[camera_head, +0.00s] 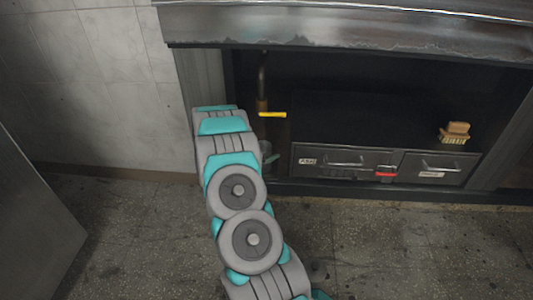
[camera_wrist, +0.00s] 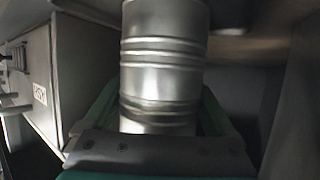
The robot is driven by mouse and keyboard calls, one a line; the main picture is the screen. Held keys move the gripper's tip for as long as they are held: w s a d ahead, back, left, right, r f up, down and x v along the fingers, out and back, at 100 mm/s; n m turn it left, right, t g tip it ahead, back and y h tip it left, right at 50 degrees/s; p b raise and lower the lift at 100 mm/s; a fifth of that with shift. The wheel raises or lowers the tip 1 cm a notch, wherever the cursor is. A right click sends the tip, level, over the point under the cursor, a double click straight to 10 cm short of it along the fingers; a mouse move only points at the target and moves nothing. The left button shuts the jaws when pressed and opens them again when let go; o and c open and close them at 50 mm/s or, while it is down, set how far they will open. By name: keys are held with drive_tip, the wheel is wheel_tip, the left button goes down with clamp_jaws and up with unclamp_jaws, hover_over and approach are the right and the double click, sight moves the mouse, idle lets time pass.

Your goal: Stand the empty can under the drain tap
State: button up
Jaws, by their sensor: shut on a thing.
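The can (camera_wrist: 163,65) is a ribbed silver metal cylinder. It stands upright between the two green fingers of my gripper (camera_wrist: 160,108) in the wrist view. My gripper is shut on it. In the head view the drain tap (camera_head: 262,90) is a dark vertical pipe with a yellow lever (camera_head: 272,114). My arm reaches into the grill's lower opening just below the tap and hides most of the gripper and can. I cannot tell whether the can touches the floor there.
Grey drawers (camera_head: 342,162) with labels stand to the right of the tap; a labelled box side (camera_wrist: 40,90) is close left of the can in the wrist view. The grill's metal front (camera_head: 350,25) overhangs the opening.

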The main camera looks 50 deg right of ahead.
drive_tip(key=o, duration=1.2)
drive_tip(key=shift+a+r, duration=0.2)
drive_tip(key=shift+a, duration=0.05)
drive_tip(key=p+v, duration=0.1)
drive_tip(key=v, duration=1)
drive_tip(key=shift+a, duration=0.25)
